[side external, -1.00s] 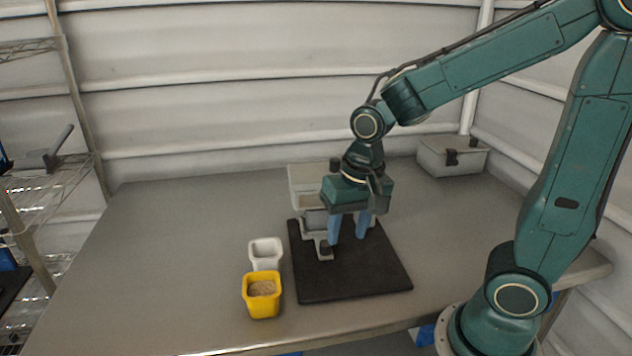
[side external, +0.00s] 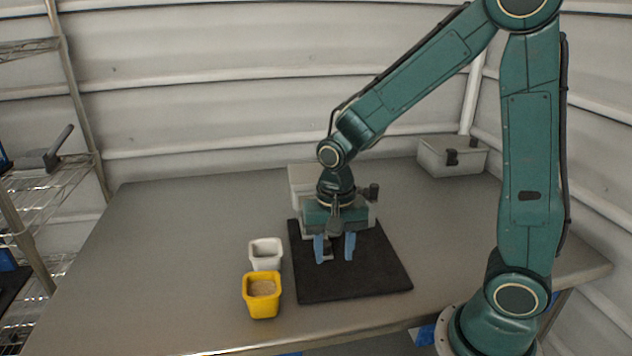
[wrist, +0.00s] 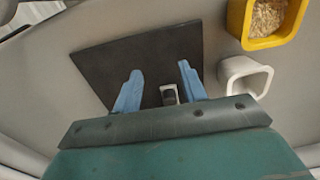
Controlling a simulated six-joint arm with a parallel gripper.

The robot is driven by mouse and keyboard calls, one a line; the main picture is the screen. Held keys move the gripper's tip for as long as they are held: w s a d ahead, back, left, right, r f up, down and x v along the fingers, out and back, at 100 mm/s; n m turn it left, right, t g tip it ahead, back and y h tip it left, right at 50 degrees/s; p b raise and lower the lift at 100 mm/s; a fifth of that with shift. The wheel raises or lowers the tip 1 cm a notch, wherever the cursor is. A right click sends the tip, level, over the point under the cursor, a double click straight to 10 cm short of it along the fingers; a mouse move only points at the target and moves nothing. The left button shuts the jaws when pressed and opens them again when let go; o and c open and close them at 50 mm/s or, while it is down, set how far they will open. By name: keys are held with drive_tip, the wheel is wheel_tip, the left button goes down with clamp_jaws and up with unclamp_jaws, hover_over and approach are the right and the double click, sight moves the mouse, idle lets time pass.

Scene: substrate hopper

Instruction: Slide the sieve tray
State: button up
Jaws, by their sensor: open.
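The pale grey hopper (side external: 302,182) stands at the back of the black mat (side external: 370,275), mostly hidden behind my gripper. My gripper (side external: 335,260) points down over the mat, its two blue fingers apart. In the wrist view, the sieve tray's pale front end with a dark knob (wrist: 168,96) shows between the fingers (wrist: 160,70), nearer their bases in the picture. I see a gap beside the knob, and cannot tell whether either finger touches it. The rest of the tray is hidden by my gripper.
A white cup (side external: 265,254) and a yellow cup (side external: 262,297) holding grainy substrate stand left of the mat. The table's left side and the mat's front are clear.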

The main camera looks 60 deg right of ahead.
hover_over(326, 242)
drive_tip(key=shift+f, duration=2.5)
drive_tip(key=c, duration=0.6)
drive_tip(key=shift+c, duration=0.3)
